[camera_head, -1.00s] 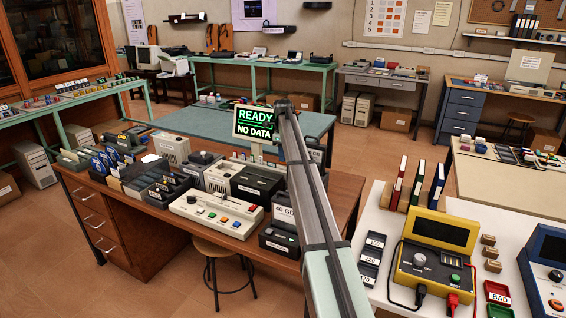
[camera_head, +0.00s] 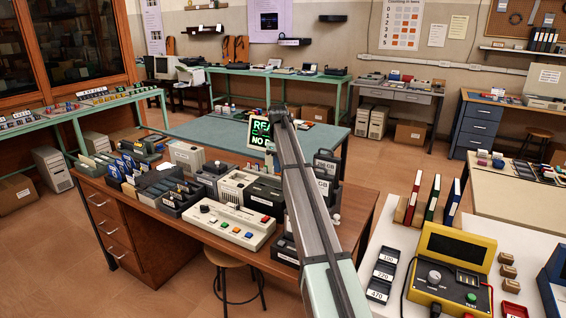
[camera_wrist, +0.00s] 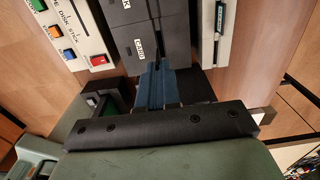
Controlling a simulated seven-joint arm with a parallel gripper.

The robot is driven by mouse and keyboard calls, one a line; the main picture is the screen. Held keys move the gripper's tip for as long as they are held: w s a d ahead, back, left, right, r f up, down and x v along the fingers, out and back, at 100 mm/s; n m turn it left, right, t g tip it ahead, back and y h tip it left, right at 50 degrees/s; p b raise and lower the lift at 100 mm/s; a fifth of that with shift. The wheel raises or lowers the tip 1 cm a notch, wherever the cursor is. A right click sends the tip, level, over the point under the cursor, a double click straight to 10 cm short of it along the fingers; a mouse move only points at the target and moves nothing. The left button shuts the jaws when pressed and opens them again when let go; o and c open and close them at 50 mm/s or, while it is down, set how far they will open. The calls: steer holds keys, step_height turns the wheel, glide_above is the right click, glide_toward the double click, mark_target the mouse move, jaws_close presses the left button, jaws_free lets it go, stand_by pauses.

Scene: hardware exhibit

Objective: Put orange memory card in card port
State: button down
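I do not make out an orange memory card in either current view. In the wrist view a dark box (camera_wrist: 124,14) with a label reading CARD stands ahead of my gripper (camera_wrist: 157,72). Narrow blue finger-like parts extend from the gripper's dark crossbar and reach the near edge of that box. Their tips are close to the label; whether anything is between them is unclear. No port opening is clearly visible. In the head view my arm hides the gripper and part of the dark box (camera_head: 265,192) on the wooden desk.
A cream console (camera_head: 228,222) with coloured buttons lies in front of the boxes. A green-lettered screen (camera_head: 258,135) stands behind, partly covered by my arm. Card racks (camera_head: 172,198) fill the desk's left. A yellow tester (camera_head: 420,270) stands on the white table at right.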

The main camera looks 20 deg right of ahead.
steer(key=shift+f, duration=2.55)
steer(key=shift+f, duration=0.7)
steer(key=shift+f, duration=0.75)
steer(key=c, duration=1.3)
jaws_free()
steer(key=shift+r, duration=0.15)
steer(key=shift+r, duration=3.9)
